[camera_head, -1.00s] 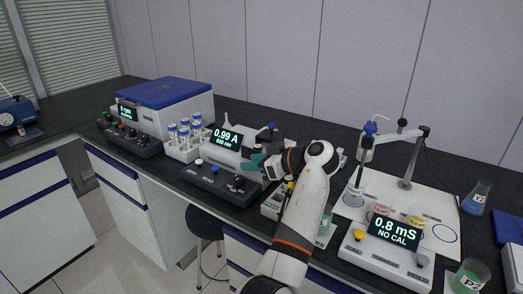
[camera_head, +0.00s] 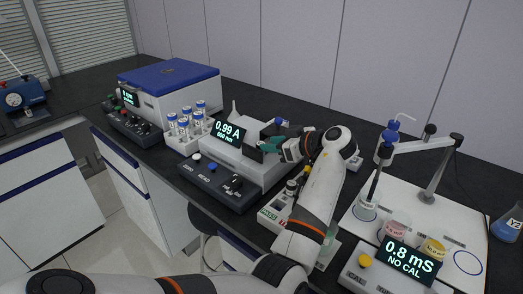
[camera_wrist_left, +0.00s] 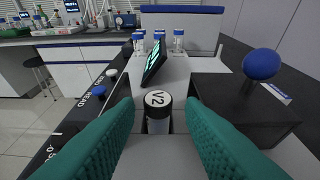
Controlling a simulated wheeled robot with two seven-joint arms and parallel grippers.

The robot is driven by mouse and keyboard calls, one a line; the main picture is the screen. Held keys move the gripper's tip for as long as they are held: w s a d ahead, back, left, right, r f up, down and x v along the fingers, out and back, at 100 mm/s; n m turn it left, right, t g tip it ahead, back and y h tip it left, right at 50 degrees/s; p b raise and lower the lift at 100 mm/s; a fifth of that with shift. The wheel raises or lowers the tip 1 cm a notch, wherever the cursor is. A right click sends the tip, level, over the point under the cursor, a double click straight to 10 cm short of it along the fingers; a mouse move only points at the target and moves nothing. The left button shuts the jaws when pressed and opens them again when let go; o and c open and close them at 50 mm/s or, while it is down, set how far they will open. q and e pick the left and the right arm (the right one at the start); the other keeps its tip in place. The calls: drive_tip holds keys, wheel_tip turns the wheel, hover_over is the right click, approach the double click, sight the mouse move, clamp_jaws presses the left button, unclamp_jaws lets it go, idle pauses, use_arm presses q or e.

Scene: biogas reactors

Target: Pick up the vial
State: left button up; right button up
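The vial (camera_wrist_left: 158,112), with a black cap marked V2, stands upright in the photometer (camera_head: 250,165) whose display reads 0.99 A, 600 nm. In the left wrist view its lower part is hidden by the housing. My left gripper (camera_head: 268,146) is at the photometer's top; in the head view I cannot make out the vial there. In the left wrist view, the left gripper's teal fingers (camera_wrist_left: 160,128) are apart, one on each side of the vial, with gaps to the cap. My right gripper is not in view.
A rack of blue-capped tubes (camera_head: 190,128) stands left of the photometer, before a blue-lidded machine (camera_head: 170,85). A blue ball knob (camera_wrist_left: 262,64) rises beside the fingers. A PASS-marked rack (camera_head: 270,213) and a conductivity meter (camera_head: 385,270) stand to the right.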

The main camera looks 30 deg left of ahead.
sight(260, 143)
use_arm(q)
drive_tip(key=p+x, duration=0.1)
drive_tip(key=x, duration=0.4)
drive_tip(key=shift+s, duration=0.1)
drive_tip(key=shift+r, duration=0.1)
clamp_jaws()
